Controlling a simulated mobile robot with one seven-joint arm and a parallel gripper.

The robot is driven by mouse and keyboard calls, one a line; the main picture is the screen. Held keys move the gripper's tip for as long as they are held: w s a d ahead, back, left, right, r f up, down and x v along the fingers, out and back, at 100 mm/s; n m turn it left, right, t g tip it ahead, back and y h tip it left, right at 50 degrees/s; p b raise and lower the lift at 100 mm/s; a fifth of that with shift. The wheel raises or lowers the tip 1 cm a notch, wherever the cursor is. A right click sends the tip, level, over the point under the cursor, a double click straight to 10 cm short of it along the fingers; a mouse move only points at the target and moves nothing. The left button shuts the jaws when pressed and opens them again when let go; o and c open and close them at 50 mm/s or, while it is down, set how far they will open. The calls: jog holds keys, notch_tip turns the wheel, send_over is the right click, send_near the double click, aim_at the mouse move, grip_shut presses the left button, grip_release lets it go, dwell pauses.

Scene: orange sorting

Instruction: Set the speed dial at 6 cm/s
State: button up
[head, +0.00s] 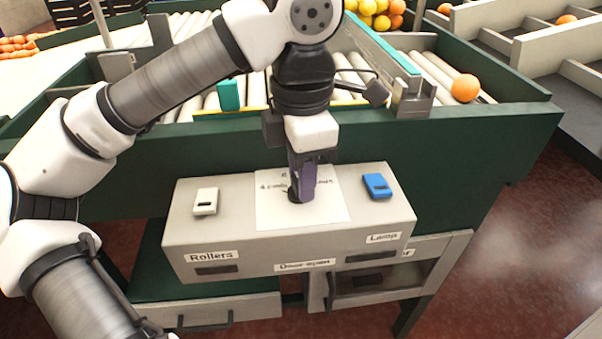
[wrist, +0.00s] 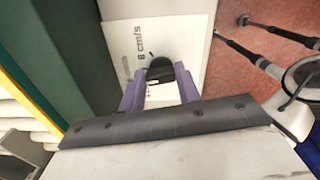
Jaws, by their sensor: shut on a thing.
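The speed dial shows as a dark knob (wrist: 160,70) between my fingers in the wrist view. It stands on a white plate (head: 331,207) with printed markings, on top of a grey control box (head: 235,232).
A white switch (head: 205,201) sits left on the box, above "Rollers"; a blue switch (head: 377,186) sits right, above "Lamp". A "Door-open" label is on the front. Behind is a green-framed roller conveyor (head: 480,121) with an orange (head: 465,88). Drawers with handles are below.

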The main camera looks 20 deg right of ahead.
jog(key=shift+m, duration=0.8)
jog(key=shift+r, duration=0.1)
jog(key=o, duration=1)
notch_tip(320, 180, up, 14)
jog(key=shift+f+p, duration=0.15)
jog(key=shift+p, duration=0.3)
